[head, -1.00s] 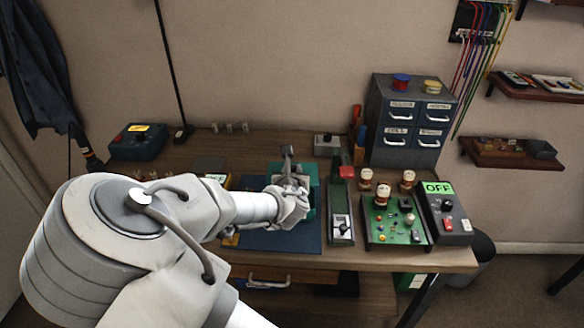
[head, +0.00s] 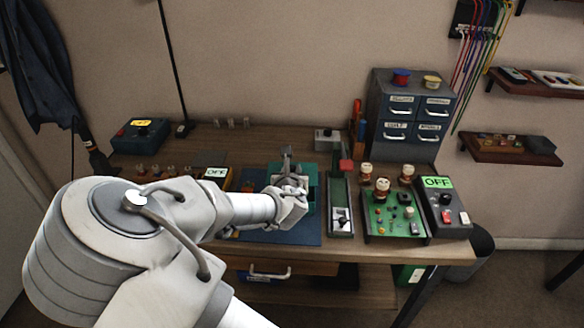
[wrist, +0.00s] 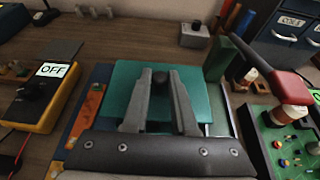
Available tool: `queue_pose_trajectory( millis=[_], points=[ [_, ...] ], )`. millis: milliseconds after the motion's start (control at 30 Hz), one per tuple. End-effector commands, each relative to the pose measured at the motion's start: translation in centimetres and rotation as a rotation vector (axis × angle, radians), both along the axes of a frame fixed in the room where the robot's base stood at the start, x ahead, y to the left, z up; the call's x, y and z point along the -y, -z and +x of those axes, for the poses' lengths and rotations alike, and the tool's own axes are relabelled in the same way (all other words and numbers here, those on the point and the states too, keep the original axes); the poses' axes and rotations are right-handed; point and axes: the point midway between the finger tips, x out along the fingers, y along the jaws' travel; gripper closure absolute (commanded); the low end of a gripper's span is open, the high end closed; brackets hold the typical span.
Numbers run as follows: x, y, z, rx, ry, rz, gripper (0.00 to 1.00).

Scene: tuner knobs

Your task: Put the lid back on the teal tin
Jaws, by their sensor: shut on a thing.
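The teal lid (wrist: 198,97) is a flat square with a dark knob (wrist: 160,78) in the middle, seen from above in the wrist view. My gripper (wrist: 161,78) is shut on this knob, with one finger on each side. In the head view the teal piece (head: 309,172) shows behind and beside my gripper (head: 287,172), over the blue mat (head: 262,240).
A yellow meter (wrist: 38,100) marked OFF lies left. Grey drawers (head: 408,115) stand at the back right.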

Motion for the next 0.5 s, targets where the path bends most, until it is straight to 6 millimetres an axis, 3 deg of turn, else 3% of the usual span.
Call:
queue_pose_trajectory(
  millis=[500],
  points=[
    [0.0, 4.3, 0.0, 0.0, 0.0, 0.0, 1.0]
  ],
)
